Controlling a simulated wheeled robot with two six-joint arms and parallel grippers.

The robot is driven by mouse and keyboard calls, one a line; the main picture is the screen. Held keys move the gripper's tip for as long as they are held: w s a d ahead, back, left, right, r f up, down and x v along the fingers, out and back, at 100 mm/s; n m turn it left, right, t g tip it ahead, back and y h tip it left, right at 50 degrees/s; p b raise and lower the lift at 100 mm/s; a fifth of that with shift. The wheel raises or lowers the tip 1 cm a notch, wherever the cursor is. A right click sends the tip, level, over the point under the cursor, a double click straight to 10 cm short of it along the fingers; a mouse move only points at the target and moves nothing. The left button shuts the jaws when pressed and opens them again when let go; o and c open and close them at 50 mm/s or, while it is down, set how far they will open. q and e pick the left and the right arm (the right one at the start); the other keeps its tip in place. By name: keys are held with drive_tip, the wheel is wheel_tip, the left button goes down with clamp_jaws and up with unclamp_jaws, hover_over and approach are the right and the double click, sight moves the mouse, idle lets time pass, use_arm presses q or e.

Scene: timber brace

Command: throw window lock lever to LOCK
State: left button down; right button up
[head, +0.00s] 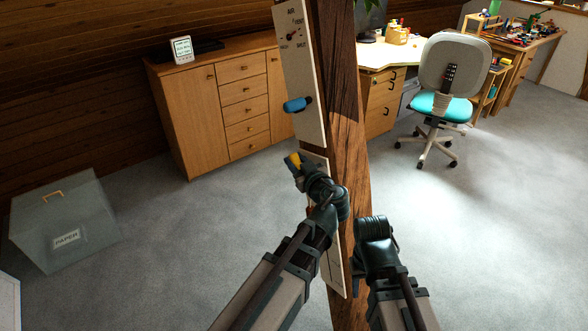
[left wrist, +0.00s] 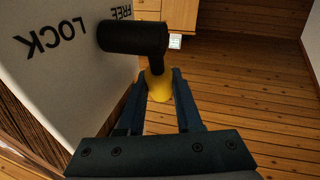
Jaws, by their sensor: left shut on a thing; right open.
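A pale panel (left wrist: 45,75) on the timber post carries the window lock lever. In the left wrist view its dark lever (left wrist: 135,38) has a yellow grip end (left wrist: 158,86), and the words LOCK and FREE read upside down, FREE being nearer the lever. My left gripper (left wrist: 160,98) is shut on the yellow end. In the head view the yellow tip (head: 294,160) shows at my left gripper (head: 300,168), in front of the lower panel (head: 334,268); the lever's body is mostly hidden there. My right gripper (head: 372,255) is right of the post, open, its fingers hard to see.
The timber post (head: 347,110) stands between my arms. An upper panel (head: 300,75) above the left gripper has a dial and a blue handle (head: 297,104). A cabinet (head: 222,110), grey bin (head: 65,220) and chair (head: 446,80) stand farther off on clear carpet.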

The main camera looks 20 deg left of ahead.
use_arm(q)
drive_tip(key=s+d+m+t+y+b, duration=0.1)
drive_tip(key=t+b, duration=0.2)
drive_tip(key=b, duration=0.2)
drive_tip(key=s+d+m+t+y+b, duration=0.1)
drive_tip(key=t+y+b, duration=0.1)
drive_tip(key=b, duration=0.3)
drive_tip(key=s+d+m+t+y+b, duration=0.1)
drive_tip(key=d+t+b, duration=0.1)
drive_tip(key=b, duration=0.3)
drive_tip(key=shift+r+t+y+b, duration=0.3)
drive_tip(key=shift+r+t+y, duration=0.1)
drive_tip(key=shift+t, duration=0.5)
drive_tip(key=shift+s+d+m+t+b, duration=0.3)
drive_tip(key=shift+m+t+b, duration=0.4)
drive_tip(key=shift+t+b, duration=0.15)
drive_tip(key=shift+r, duration=0.1)
drive_tip(key=c, duration=0.9)
unclamp_jaws()
drive_tip(key=shift+o, duration=0.2)
